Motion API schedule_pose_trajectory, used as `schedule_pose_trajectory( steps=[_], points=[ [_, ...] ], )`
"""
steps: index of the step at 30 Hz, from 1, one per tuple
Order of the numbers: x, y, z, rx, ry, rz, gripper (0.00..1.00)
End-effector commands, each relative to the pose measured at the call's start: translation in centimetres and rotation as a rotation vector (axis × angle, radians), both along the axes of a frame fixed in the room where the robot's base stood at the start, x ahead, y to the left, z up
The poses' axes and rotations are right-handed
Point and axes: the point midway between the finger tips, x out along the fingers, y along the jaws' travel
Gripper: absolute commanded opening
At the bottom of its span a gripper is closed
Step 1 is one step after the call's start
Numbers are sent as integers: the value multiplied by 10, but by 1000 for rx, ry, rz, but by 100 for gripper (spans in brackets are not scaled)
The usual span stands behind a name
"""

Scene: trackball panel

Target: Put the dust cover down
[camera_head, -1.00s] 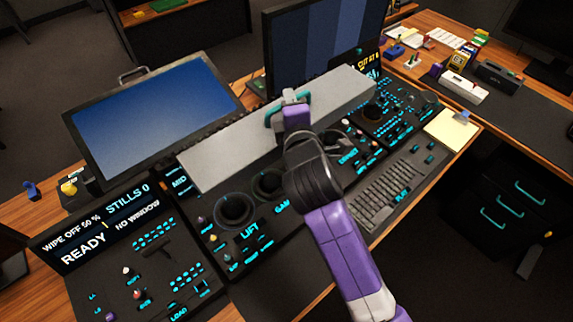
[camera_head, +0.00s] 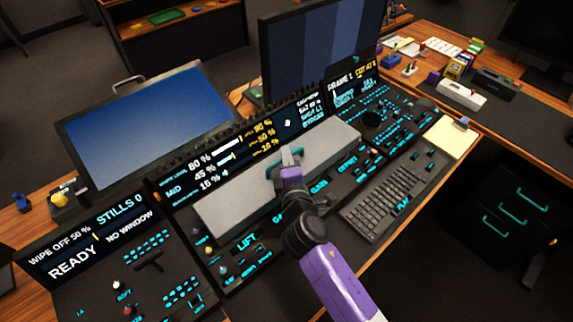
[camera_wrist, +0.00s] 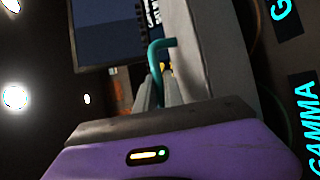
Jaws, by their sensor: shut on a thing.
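The dust cover (camera_head: 235,207) is a long grey box-shaped lid with a teal handle (camera_head: 272,176) on top. In the head view it lies over the middle of the trackball panel (camera_head: 228,272), hiding the trackballs. My gripper (camera_head: 290,158) is shut on the teal handle. The wrist view shows the grey fingers (camera_wrist: 160,92) at the handle, with the cover's pale side (camera_wrist: 200,55) beyond. I cannot tell whether the cover touches the panel all along its length.
The lit display strip (camera_head: 215,160) stands behind the cover, clear of it. A keyboard (camera_head: 385,200) lies at right, with a yellow notepad (camera_head: 450,138) beyond. A tilted blue monitor (camera_head: 150,120) is at back left, and a left panel (camera_head: 90,245) reads READY.

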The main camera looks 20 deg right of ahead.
Motion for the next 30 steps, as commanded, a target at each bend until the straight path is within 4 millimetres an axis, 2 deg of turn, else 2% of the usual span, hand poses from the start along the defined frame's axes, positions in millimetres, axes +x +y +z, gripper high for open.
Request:
schedule_pose_trajectory(
  steps=[1,3,6,18,19,21,30],
  points=[
    [0,0,-11,-2,0,0,0],
    [0,0,-20,-2,0,-1,0],
    [0,0,-26,-1,-1,0,0],
    [0,0,-30,0,-2,0,0],
    [0,0,-30,0,0,0,18],
    [0,0,-29,0,0,0,32],
    [0,0,-27,0,1,0,34]
  ],
)
